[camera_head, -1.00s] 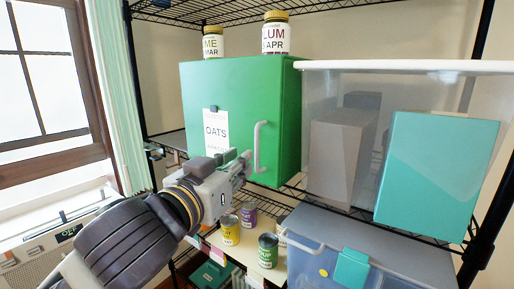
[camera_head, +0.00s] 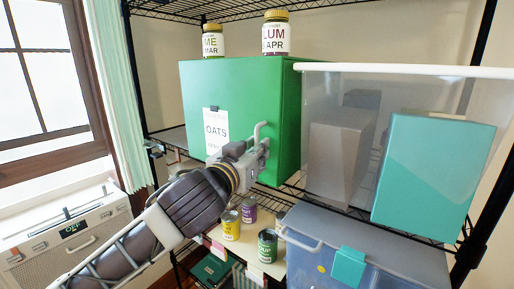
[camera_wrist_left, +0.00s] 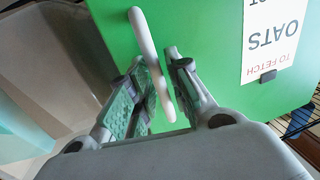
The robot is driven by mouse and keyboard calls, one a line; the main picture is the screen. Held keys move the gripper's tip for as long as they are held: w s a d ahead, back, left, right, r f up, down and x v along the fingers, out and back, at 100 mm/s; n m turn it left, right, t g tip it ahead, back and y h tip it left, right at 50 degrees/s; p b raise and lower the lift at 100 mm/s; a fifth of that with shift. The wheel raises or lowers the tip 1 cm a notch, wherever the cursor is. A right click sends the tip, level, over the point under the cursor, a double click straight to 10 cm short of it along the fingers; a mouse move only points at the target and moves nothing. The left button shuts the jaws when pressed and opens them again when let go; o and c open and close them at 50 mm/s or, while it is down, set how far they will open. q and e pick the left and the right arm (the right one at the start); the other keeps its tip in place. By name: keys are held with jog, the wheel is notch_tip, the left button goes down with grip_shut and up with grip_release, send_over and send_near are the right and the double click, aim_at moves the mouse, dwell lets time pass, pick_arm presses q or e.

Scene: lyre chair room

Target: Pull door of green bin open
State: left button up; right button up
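The green bin (camera_head: 235,80) stands on the wire shelf, its door shut, with an "OATS" label on its front. Its white upright handle (camera_head: 257,131) is at the right of the door. My left gripper (camera_head: 262,148) is at the lower part of this handle. In the left wrist view the handle (camera_wrist_left: 143,38) runs between the two fingers of my left gripper (camera_wrist_left: 157,62), which are apart. I cannot tell whether either finger touches it. My right gripper is not in view.
Two jars (camera_head: 276,38) stand on top of the bin. A clear bin (camera_head: 400,69) with boxes inside is close on the right. Several cans (camera_head: 267,245) and a grey-blue bin (camera_head: 375,250) are below. A window (camera_head: 45,75) and curtain are at left.

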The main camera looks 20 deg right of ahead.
pick_arm(q)
jog(key=shift+w+d, duration=0.1)
jog(key=shift+w, duration=0.05)
jog(key=shift+c, duration=0.3)
grip_shut()
